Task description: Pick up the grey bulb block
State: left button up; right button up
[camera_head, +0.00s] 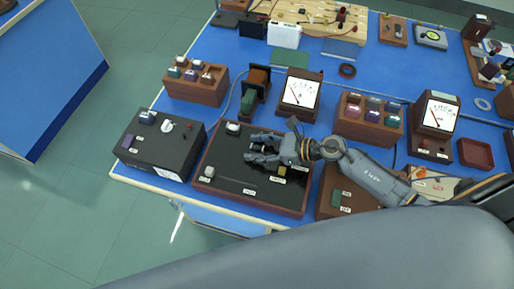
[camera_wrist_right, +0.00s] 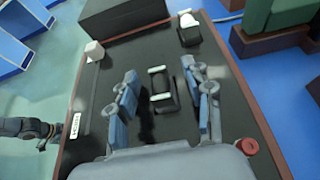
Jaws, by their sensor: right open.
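My right gripper (camera_head: 262,148) is open above the black board (camera_head: 237,157). Its two fingers show apart in the right wrist view (camera_wrist_right: 163,95). Between them on the board lies a small dark rectangular frame with two white bars (camera_wrist_right: 160,90), and nothing is clasped. A pale grey block (camera_head: 209,172) sits at the board's near left corner; it also shows in the right wrist view (camera_wrist_right: 95,50). A dark block with a white top (camera_head: 233,128) stands at the far left corner. I cannot tell which piece is the grey bulb block. A grey part, perhaps of my left arm, shows at the wrist view's left edge.
A black box (camera_head: 158,152) stands left of the board. A wooden rack (camera_head: 196,92) of small coloured blocks is behind it. A second rack (camera_head: 366,132) and dial meters (camera_head: 300,92) stand on the blue bench. The board has a raised wooden rim.

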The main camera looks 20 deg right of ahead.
grip_shut()
jog(key=shift+r, duration=0.6)
jog(key=s+r, duration=0.1)
jog(key=r, duration=0.1)
jog(key=s+d+r, duration=0.1)
jog(key=r, duration=0.1)
jog(key=s+r, duration=0.1)
jog(key=r, duration=0.1)
jog(key=shift+s+d+r+b, duration=0.2)
jog(key=shift+s+d+b, duration=0.1)
jog(key=shift+s+d, duration=0.1)
jog(key=s+d+r+b, duration=0.2)
jog(key=s+d+r, duration=0.2)
jog(key=s, duration=0.5)
jog(key=shift+d+r, duration=0.15)
jog(key=shift+r, duration=0.6)
